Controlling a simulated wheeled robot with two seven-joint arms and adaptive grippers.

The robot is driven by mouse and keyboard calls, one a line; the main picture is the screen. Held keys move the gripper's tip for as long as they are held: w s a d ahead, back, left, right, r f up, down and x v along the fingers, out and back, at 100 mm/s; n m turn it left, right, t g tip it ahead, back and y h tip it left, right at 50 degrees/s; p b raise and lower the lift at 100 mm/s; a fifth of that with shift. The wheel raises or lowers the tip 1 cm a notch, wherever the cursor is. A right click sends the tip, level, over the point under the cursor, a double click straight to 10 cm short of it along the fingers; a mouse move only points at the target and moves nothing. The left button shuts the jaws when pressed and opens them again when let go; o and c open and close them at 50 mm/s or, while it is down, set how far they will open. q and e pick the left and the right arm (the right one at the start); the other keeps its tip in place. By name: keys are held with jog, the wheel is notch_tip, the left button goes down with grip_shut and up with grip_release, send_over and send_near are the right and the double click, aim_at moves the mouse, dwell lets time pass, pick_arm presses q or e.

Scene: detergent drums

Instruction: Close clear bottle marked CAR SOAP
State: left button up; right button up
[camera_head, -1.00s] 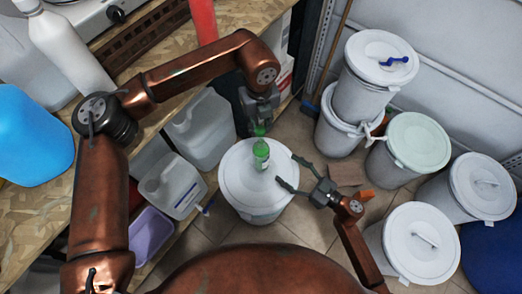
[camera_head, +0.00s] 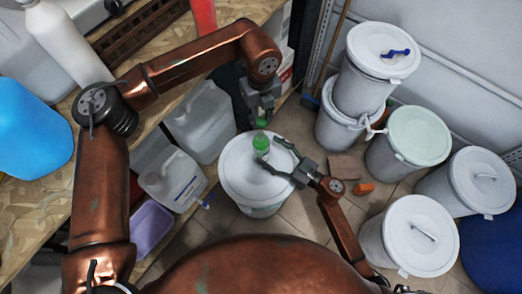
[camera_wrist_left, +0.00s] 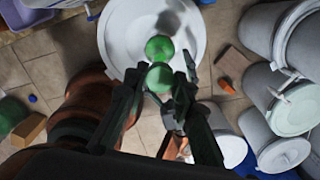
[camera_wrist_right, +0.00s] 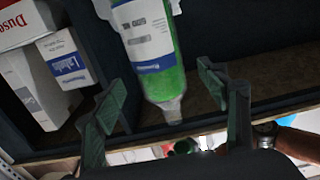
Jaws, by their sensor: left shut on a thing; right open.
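The clear bottle with green liquid (camera_head: 261,147) stands upright on a white drum lid (camera_head: 236,172). It has a blue and white label, too blurred to read, and an uncapped neck in the right wrist view (camera_wrist_right: 160,60). My left gripper (camera_head: 261,117) is shut on a green cap (camera_head: 262,122), above and apart from the bottle. The cap also shows in the left wrist view (camera_wrist_left: 158,78), beside the bottle (camera_wrist_left: 160,47). My right gripper (camera_head: 273,155) is open at the bottle's right side, fingers spread toward it; I cannot tell whether they touch.
White lidded drums (camera_head: 418,235) stand on the tiled floor at the right. A wooden shelf at the left holds a blue container (camera_head: 32,132) and a white bottle (camera_head: 65,45). A large jug (camera_head: 200,125) and a white canister (camera_head: 172,185) stand left of the bottle's drum.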

aim_at(261, 145)
jog(key=shift+x, duration=2.35)
jog(key=shift+c, duration=0.2)
jog(key=c, duration=1.7)
pick_arm(q)
jog(key=shift+f, duration=2.5)
pick_arm(e)
jog(key=shift+c, duration=0.2)
